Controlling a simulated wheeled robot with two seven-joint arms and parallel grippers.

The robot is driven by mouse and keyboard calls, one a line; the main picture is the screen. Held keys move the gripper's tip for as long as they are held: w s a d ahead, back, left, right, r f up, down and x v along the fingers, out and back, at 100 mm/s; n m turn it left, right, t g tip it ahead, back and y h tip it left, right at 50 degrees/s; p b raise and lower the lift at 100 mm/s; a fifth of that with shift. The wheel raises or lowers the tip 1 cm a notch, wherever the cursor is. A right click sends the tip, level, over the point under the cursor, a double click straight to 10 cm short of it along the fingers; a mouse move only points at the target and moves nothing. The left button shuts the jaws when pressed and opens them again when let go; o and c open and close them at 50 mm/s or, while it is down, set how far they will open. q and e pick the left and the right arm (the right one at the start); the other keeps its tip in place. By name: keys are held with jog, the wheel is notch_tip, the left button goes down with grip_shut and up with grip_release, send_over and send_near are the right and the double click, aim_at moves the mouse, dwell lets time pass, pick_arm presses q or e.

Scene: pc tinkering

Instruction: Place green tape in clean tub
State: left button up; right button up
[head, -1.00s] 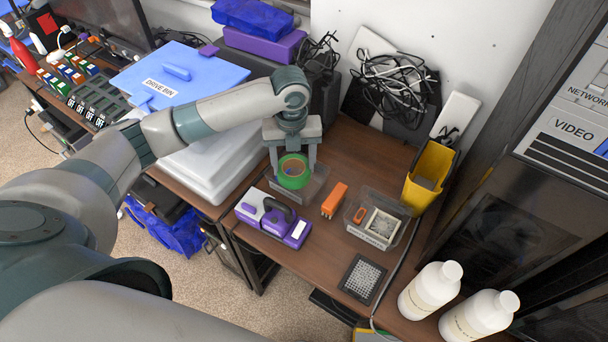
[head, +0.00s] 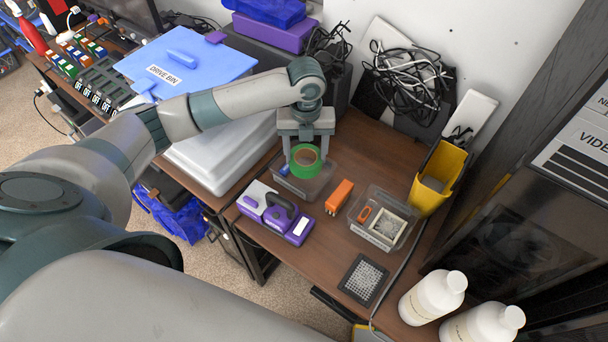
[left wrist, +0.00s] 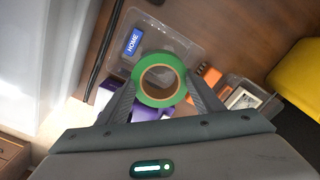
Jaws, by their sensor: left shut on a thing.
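My left gripper (head: 306,150) is shut on the green tape roll (head: 297,172), and its fingers sit on either side of the roll. In the left wrist view the green tape (left wrist: 160,57) is between the two fingertips. The roll is held above a small clear tub (head: 322,189), which shows behind it in the left wrist view (left wrist: 172,32). A blue keycap-like piece marked HOME (left wrist: 132,43) is in that tub. A second clear tub (head: 374,240) holds a square framed part and an orange piece. Which tub is the clean one is not readable. My right gripper is out of view.
A purple and white device (head: 275,212) and an orange block (head: 339,197) stand near the tubs. A yellow bin (head: 432,185), dark grid plate (head: 363,280) and white bottles (head: 433,297) are to the right. Bare wood shows behind the tubs.

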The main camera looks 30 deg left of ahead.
pick_arm(q)
notch_tip(320, 180, down, 5)
jog(key=shift+r+p, duration=0.1)
jog(key=shift+p, duration=0.5)
jog(key=shift+f, duration=0.35)
notch_tip(320, 180, down, 2)
jog(key=shift+f+p, duration=0.2)
jog(key=shift+p, duration=0.25)
jog(key=shift+f, duration=0.7)
jog(key=o, duration=0.8)
jog(key=shift+f, duration=0.1)
